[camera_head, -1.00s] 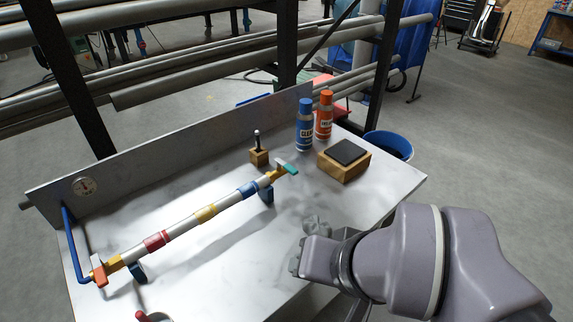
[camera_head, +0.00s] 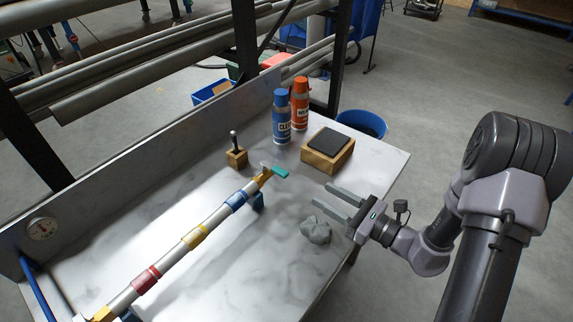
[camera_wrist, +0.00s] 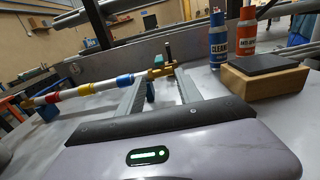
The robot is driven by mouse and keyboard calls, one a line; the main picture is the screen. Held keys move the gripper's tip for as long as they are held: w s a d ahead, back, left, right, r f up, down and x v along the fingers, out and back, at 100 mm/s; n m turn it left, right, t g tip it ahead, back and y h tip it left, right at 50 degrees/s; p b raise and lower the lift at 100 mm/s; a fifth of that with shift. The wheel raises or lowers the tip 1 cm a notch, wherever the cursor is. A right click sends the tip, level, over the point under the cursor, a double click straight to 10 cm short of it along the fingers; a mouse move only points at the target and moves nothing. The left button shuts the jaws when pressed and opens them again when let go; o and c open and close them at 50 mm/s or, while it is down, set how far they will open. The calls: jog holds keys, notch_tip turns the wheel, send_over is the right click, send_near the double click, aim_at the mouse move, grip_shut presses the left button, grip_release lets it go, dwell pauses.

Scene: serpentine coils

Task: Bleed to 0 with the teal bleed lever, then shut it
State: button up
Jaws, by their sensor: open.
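The teal bleed lever (camera_head: 274,170) sits on a brass valve (camera_head: 263,178) at the far end of a pipe with red, yellow and blue bands (camera_head: 197,236).
A grey crumpled rag (camera_head: 315,230) lies below my gripper. A wooden block with a dark pad (camera_head: 328,150), a blue bottle (camera_head: 281,116), an orange bottle (camera_head: 299,103) and a small block with a pin (camera_head: 236,153) stand behind. The table's right front is clear.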

aim_at(287, 175)
jog(key=b+x, duration=0.2)
jog(key=x, duration=1.3)
jog(key=shift+a, duration=0.15)
grip_shut()
dwell(0.5)
